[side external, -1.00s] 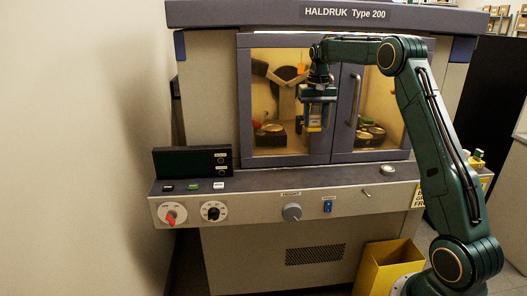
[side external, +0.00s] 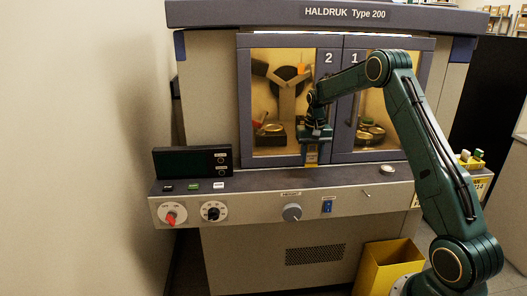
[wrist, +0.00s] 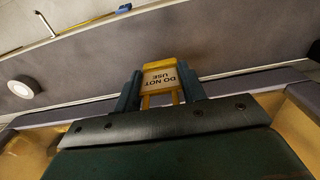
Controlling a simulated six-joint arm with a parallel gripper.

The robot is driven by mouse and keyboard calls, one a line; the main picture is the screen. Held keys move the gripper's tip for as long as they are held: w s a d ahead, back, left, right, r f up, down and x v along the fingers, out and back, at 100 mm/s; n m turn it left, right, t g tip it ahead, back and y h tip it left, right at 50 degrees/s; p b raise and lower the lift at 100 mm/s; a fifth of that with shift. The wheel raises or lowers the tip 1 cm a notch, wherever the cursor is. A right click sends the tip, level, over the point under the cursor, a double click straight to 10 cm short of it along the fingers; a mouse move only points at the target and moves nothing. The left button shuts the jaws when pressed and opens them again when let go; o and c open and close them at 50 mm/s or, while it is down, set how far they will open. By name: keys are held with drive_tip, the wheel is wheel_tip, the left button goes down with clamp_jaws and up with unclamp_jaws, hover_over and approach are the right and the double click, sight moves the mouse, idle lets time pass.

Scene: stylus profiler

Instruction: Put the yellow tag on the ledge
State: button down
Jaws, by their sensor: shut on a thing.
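The yellow tag (side external: 311,161) is held upright between the fingers of my gripper (side external: 311,154), in front of the machine's doors. The grey ledge (side external: 262,178) runs along the machine below the doors. The tag's lower end is close to the ledge's back part; I cannot tell whether they touch.
A round button (side external: 387,170) sits on the ledge to the right. A black box (side external: 185,161) and several small switches are at the left. Small coloured items (side external: 471,158) stand at the right end. The ledge between box and button looks clear. A yellow bin (side external: 385,272) stands below.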

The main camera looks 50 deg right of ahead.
sight(311, 164)
drive_tip(key=shift+f, duration=2.05)
drive_tip(key=shift+f, duration=0.25)
drive_tip(key=c, duration=0.8)
unclamp_jaws()
drive_tip(key=shift+c, duration=0.2)
drive_tip(key=shift+r, duration=0.1)
wheel_tip(311, 164, up, 12)
drive_tip(key=shift+s+a+r, duration=0.15)
